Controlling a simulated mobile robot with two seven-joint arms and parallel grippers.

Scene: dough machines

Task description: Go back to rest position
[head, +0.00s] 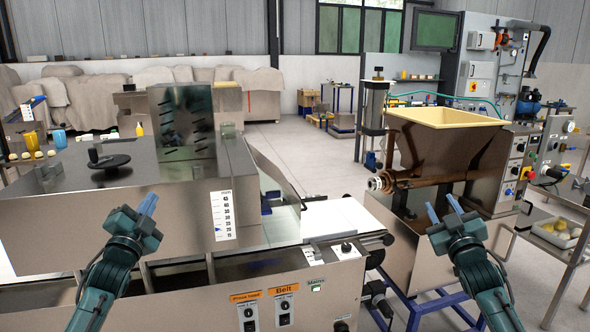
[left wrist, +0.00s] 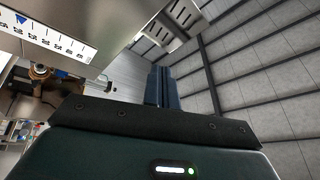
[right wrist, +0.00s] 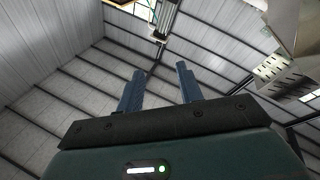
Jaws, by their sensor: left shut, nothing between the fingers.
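My left gripper (head: 147,205) is raised in front of the steel dough machine, at the left of the head view. Its blue fingers are together and empty, and they also show closed in the left wrist view (left wrist: 158,86). My right gripper (head: 442,212) is raised in front of the brown hopper machine, at the right of the head view. Its blue fingers are apart with nothing between them, as the right wrist view (right wrist: 159,90) also shows. Both grippers point upward and appear clear of the machines.
The steel dough machine (head: 100,220) with its control panel fills the left and centre. A white belt (head: 340,217) lies at its right end. The brown hopper machine (head: 450,150) stands to the right. A rack with a tray of dough balls (head: 555,234) is at far right. Open floor (head: 300,150) lies behind.

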